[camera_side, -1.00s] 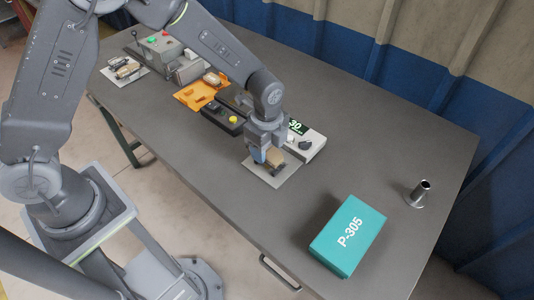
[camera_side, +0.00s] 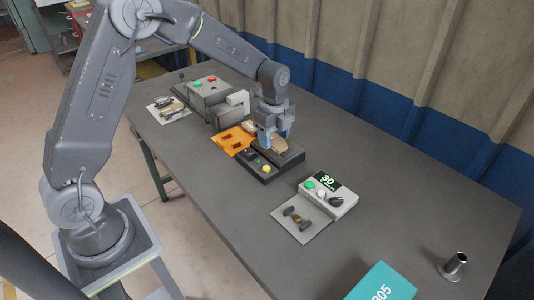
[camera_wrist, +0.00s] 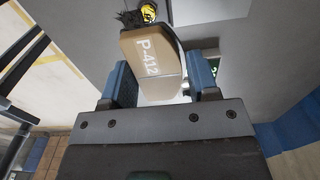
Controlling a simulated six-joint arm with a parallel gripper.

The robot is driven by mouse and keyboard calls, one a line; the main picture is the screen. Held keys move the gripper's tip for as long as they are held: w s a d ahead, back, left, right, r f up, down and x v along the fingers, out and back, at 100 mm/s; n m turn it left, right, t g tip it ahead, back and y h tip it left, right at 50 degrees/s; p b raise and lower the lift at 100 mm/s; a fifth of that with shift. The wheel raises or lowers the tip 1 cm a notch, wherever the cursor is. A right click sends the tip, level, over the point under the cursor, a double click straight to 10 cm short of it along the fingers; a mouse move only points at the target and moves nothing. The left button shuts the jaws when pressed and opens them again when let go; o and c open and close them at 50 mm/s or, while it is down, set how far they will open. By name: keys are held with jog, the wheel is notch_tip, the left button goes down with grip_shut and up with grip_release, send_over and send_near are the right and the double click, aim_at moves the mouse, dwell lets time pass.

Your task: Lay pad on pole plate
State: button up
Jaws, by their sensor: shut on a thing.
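A tan pad marked P-412 (camera_wrist: 150,65) is between my gripper's blue fingers (camera_wrist: 160,88) in the wrist view. In the side view my gripper (camera_side: 273,142) is shut on the pad (camera_side: 281,146), over the dark unit (camera_side: 262,172) with a yellow button (camera_side: 266,169). The dark plate (camera_side: 292,157) on that unit, which looks like the pole plate, lies under and beside the pad and is partly hidden. I cannot tell whether the pad touches it.
An orange tray (camera_side: 229,142) stands left of the dark unit. Nearer are a white controller reading 30 (camera_side: 335,201) and a pale plate (camera_side: 318,231) with dark clips. A teal box (camera_side: 385,284) and metal cylinder (camera_side: 453,266) stand nearer right. A grey button box (camera_side: 208,94) stands behind.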

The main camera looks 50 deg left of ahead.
jog(key=w+a, duration=0.3)
jog(key=w, duration=0.1)
jog(key=w+a+f, duration=0.1)
jog(key=w+a, duration=0.1)
jog(key=shift+w+a, duration=0.2)
jog(key=shift+a, duration=0.1)
jog(key=shift+w+a+f, duration=0.25)
jog(key=shift+w+a, duration=0.05)
jog(key=shift+a, duration=0.05)
jog(key=shift+f, duration=2.95)
jog(key=shift+f, duration=0.35)
jog(key=o, duration=1.3)
jog(key=shift+c, duration=0.2)
jog(key=shift+f, duration=0.1)
